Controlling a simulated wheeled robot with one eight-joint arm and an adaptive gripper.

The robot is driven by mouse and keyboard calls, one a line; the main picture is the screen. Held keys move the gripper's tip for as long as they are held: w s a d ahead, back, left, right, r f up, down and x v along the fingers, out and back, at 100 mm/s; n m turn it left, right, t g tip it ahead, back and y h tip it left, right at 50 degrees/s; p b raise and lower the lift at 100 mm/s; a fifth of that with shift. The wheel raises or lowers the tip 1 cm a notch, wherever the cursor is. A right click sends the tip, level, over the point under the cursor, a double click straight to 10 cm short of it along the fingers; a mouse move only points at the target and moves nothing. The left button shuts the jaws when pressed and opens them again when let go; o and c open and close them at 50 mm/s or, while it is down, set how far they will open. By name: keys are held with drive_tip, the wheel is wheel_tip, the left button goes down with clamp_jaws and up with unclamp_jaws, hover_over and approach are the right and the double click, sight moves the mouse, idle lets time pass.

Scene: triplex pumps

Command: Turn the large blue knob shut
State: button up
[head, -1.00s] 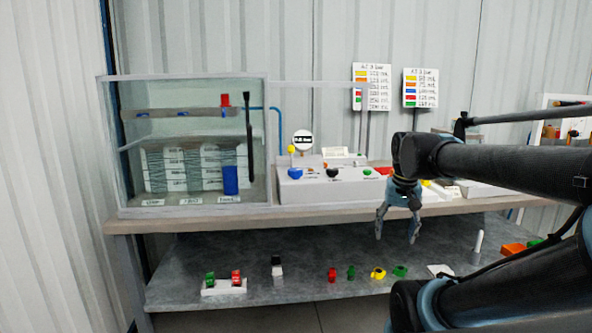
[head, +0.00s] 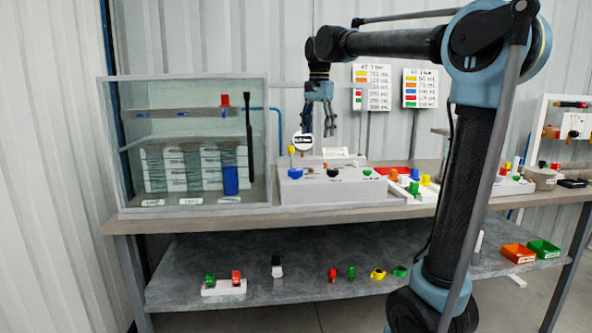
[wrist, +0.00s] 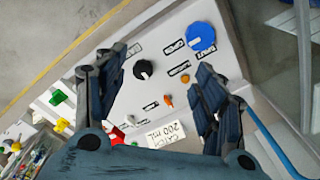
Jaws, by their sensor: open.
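The large blue knob (head: 295,173) sits at the left end of the white control panel (head: 320,190) on the bench. In the wrist view the blue knob (wrist: 201,37) shows its round top with a white pointer mark, at the upper right. My gripper (head: 318,128) hangs above the panel, fingers pointing down, apart from every knob. In the wrist view its open fingers (wrist: 155,95) frame the panel, with nothing between them. The blue knob lies beyond the right finger in that view.
A black knob (wrist: 143,69) and a small orange knob (wrist: 166,101) are near the blue one. A glass tank (head: 195,140) stands left of the panel. A round gauge (head: 302,141) and a yellow-topped post (head: 291,150) rise behind it. A blue tube (wrist: 280,145) runs beside the gripper.

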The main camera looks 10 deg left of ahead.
wheel_tip(320, 180, up, 3)
drive_tip(key=m, duration=0.1)
hover_over(295, 170)
drive_tip(key=f, duration=1.7)
drive_tip(key=shift+w+f, duration=0.15)
drive_tip(key=shift+w, duration=0.05)
drive_tip(key=shift+c, duration=0.3)
drive_tip(key=c, duration=1)
